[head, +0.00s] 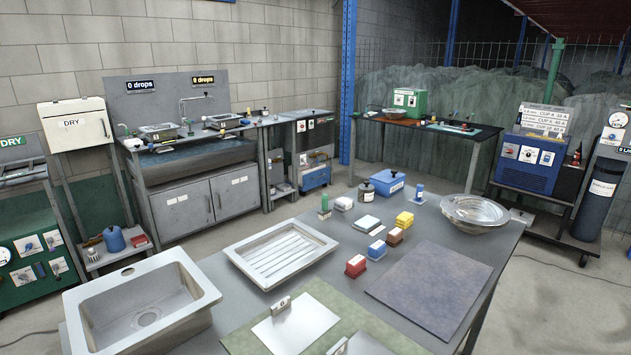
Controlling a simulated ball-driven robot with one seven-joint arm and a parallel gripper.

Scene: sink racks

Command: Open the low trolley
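No part of my gripper shows in the head view. I cannot tell for sure which thing is the low trolley. A small blue box-like unit (316,178) with a white label stands low near the floor, at the right end of the sink bench; it looks closed, and its details are too small to make out. At the right, a dark low wheeled cart (545,215) carries a blue machine (530,163) with white labels. I see no open door or drawer on either.
A grey worktable (215,265) fills the foreground, with a steel sink (146,305), a ribbed tray (280,252), a bowl (475,212) and several small blocks. A sink cabinet (203,203) stands behind. Grey floor (262,228) shows between them. A gas cylinder (592,207) stands right.

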